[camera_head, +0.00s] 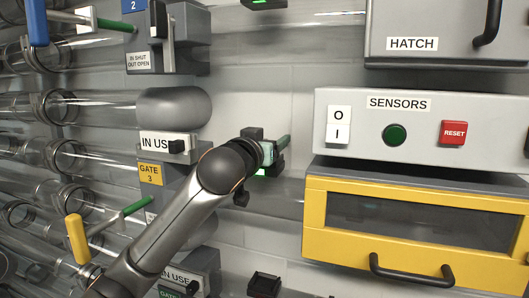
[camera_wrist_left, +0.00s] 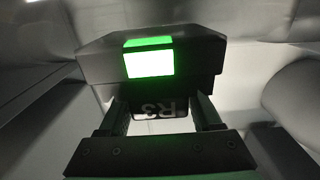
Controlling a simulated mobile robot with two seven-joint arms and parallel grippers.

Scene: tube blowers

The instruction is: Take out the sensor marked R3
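The sensor marked R3 (camera_wrist_left: 168,104) is a dark block with a lit green lamp, filling the upper middle of the left wrist view. Its R3 label appears upside down. My left gripper (camera_wrist_left: 163,112) has its two fingers apart, one on each side of the narrow labelled part. I see no clear grip on it. In the head view my left gripper (camera_head: 275,158) is at a dark block with a green light, largely hidden by my own wrist. My right gripper is not in view.
A grey SENSORS panel (camera_head: 345,105) with a green button (camera_head: 395,134) and a red RESET button (camera_head: 453,132) is to the right. Below it is a yellow-framed drawer (camera_head: 314,217) with a black handle. Clear tubes and gate levers (camera_head: 77,238) crowd the left.

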